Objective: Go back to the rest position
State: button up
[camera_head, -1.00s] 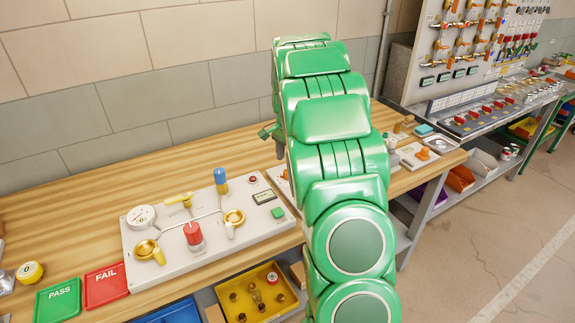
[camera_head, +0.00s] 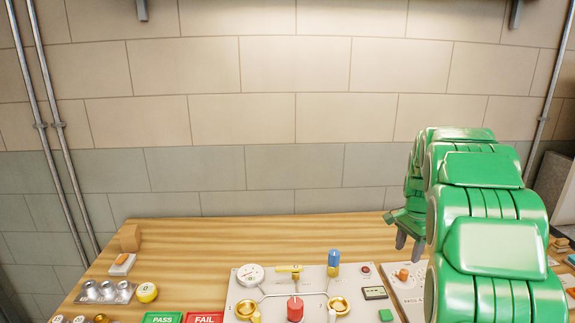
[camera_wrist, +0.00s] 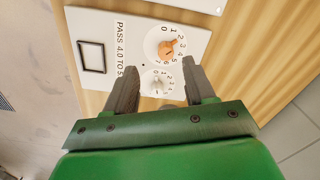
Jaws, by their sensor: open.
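My gripper (camera_head: 408,240) hangs at the end of my green arm, above the right part of the wooden bench. In the wrist view my gripper (camera_wrist: 155,85) has its two dark fingers spread apart with nothing between them. Beyond the fingers lies a white panel (camera_wrist: 115,50) with printed text starting "PASS 4.0 TO", an orange knob (camera_wrist: 167,47) on a numbered dial, a smaller grey dial (camera_wrist: 157,83) and a dark-framed square (camera_wrist: 91,57). The fingers appear above the panel; I cannot tell the exact gap. The arm hides part of the bench's right side.
A white valve panel (camera_head: 270,296) with a gauge, red knob (camera_head: 295,309) and blue-topped valve (camera_head: 333,262) lies on the wooden bench (camera_head: 200,240). Green PASS (camera_head: 163,318) and red FAIL (camera_head: 203,318) trays lie left of it. The back of the bench is clear, before a block wall (camera_head: 250,120).

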jog(key=s+a+r+n+g, duration=0.1)
jog(key=s+a+r+n, duration=0.25)
jog(key=s+a, duration=0.55)
jog(key=s+a+r+n, duration=0.35)
jog(key=s+a, duration=0.35)
jog(key=s, duration=0.4)
jog(key=s+a+n, duration=0.3)
jog(key=s, duration=0.8)
jog(key=s+a+f+n+g, duration=0.1)
jog(key=s+a+n, duration=0.2)
jog(key=s, duration=0.9)
jog(key=shift+a+n, duration=0.4)
jog(key=shift+a, duration=0.4)
jog(key=shift+f, duration=0.1)
